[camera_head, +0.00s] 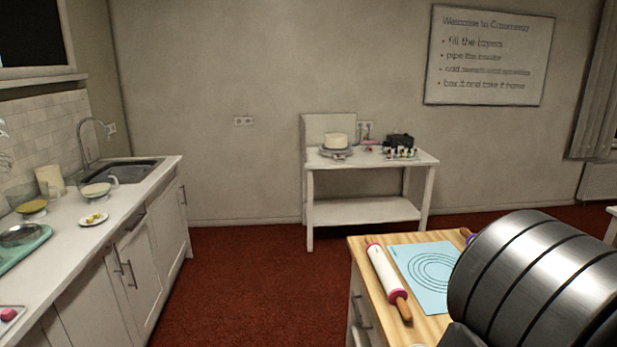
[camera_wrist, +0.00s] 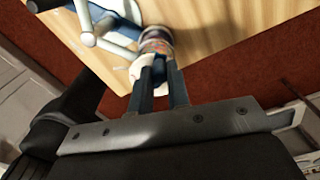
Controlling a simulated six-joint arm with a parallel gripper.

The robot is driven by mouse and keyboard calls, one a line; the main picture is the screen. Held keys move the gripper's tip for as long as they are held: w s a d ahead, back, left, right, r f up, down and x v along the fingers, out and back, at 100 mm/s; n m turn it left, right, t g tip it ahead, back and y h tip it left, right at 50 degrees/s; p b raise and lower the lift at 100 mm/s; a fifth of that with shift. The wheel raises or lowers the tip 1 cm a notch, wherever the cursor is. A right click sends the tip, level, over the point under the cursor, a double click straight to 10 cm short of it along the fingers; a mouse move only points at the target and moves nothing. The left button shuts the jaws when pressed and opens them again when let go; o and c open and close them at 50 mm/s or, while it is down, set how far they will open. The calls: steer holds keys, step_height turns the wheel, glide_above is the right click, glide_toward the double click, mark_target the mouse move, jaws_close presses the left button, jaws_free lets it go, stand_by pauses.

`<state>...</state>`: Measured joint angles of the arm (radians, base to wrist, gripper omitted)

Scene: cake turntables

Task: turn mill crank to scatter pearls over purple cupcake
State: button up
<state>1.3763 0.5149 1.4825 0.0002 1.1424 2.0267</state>
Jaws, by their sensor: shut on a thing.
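In the wrist view my gripper (camera_wrist: 160,68) has its dark fingers close together, shut on a small pale part that looks like the mill crank's handle; the fingers hide most of it. A round thing with a coloured band (camera_wrist: 156,40) shows just beyond the fingertips; I cannot tell whether it is part of the mill. A blue-grey and white piece with pale bars (camera_wrist: 98,28) is to the upper left, perhaps the mill. In the head view a small purple thing (camera_head: 470,239) peeks out beside my arm, possibly the purple cupcake. My gripper is hidden there. No pearls can be made out.
A wooden-topped table (camera_head: 362,262) carries a rolling pin (camera_head: 385,273) and a blue mat (camera_head: 421,270). My arm covers its right side. A white counter (camera_head: 125,212) with bowls is at left. A white side table (camera_head: 330,166) with a cake stands at the back wall.

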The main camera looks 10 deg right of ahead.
steer(key=shift+s+d, duration=0.25)
steer(key=shift+s, duration=0.3)
steer(key=shift+f, duration=0.1)
steer(key=shift+s+d, duration=0.1)
steer(key=shift+s, duration=0.55)
steer(key=shift+s, duration=0.6)
steer(key=shift+a, duration=0.2)
